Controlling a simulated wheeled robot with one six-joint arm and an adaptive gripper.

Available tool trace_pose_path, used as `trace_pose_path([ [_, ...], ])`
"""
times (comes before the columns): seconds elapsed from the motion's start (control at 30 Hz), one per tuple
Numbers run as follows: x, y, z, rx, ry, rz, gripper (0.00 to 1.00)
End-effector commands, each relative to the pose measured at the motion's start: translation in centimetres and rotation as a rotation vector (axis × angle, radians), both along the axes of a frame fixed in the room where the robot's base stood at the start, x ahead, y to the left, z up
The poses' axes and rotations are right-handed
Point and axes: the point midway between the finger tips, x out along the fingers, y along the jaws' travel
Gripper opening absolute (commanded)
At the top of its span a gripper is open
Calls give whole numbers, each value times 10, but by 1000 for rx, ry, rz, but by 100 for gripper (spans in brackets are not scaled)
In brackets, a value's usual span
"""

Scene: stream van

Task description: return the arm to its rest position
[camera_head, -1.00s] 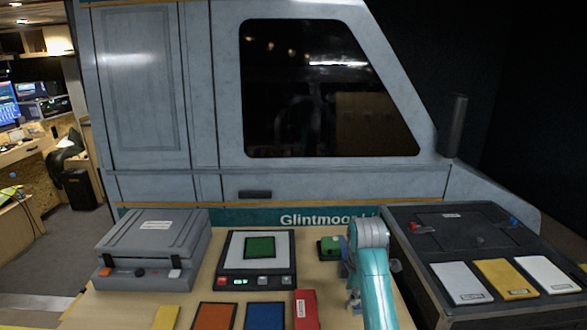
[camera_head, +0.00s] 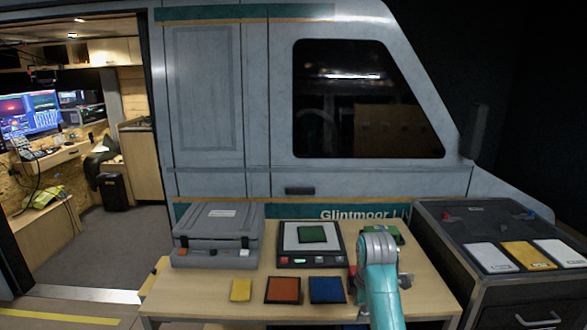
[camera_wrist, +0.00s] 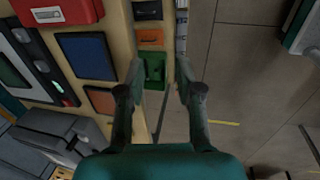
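My teal and grey arm (camera_head: 378,275) rises at the lower right of the head view, in front of the table's right part. Its grey joint is uppermost, and it overlaps a green item (camera_head: 396,236) at the table's back right. My gripper (camera_wrist: 159,68) shows in the wrist view with its two fingers well apart and nothing held between them. Beyond the fingertips lies a green tray-like item (camera_wrist: 152,72) near an edge, with floor to the right. In the head view the fingers cannot be made out clearly.
The wooden table (camera_head: 205,287) holds a grey case (camera_head: 217,235), a black-framed device (camera_head: 311,262) with a green block, and yellow, orange and blue tiles. A red box (camera_wrist: 62,14) shows in the wrist view. A dark cabinet (camera_head: 455,255) stands right; an open doorway and floor are left.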

Motion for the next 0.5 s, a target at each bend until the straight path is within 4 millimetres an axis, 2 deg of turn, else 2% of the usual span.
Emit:
trace_pose_path([
  [0.07, 0, 0, -1, 0, 0, -1, 35],
  [0.27, -6, 0, -21, 7, -22, -31, 35],
  [0.5, -16, -1, -51, 19, -57, -82, 35],
])
